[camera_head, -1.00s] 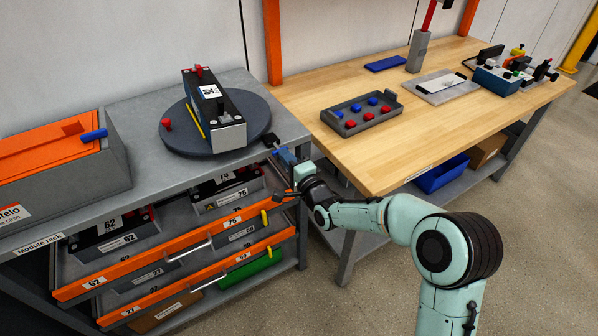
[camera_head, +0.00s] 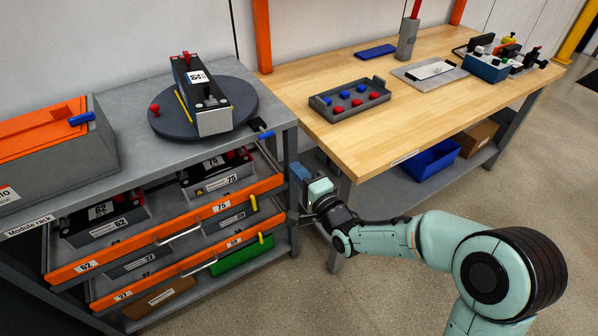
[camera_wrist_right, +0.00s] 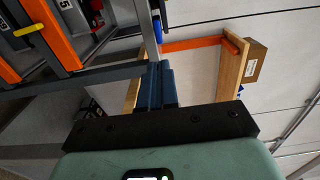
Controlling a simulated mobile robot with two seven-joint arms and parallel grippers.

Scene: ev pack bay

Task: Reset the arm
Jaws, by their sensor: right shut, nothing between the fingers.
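My right arm comes in from the lower right in the head view. My right gripper (camera_head: 299,174) is beside the rack's right front post, between the rack and the wooden bench, below the bench top. Its blue fingers also show in the right wrist view (camera_wrist_right: 160,84), where they lie together with nothing between them. The fingertips appear close to the grey post; whether they touch cannot be told. My left gripper is not in view.
The grey module rack (camera_head: 120,178) has open orange-fronted drawers (camera_head: 178,228) left of the gripper. A turntable (camera_head: 240,110) holds a battery module (camera_head: 203,95). The wooden bench (camera_head: 375,140) carries a grey tray (camera_head: 350,112). Open floor (camera_head: 310,290) lies in front.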

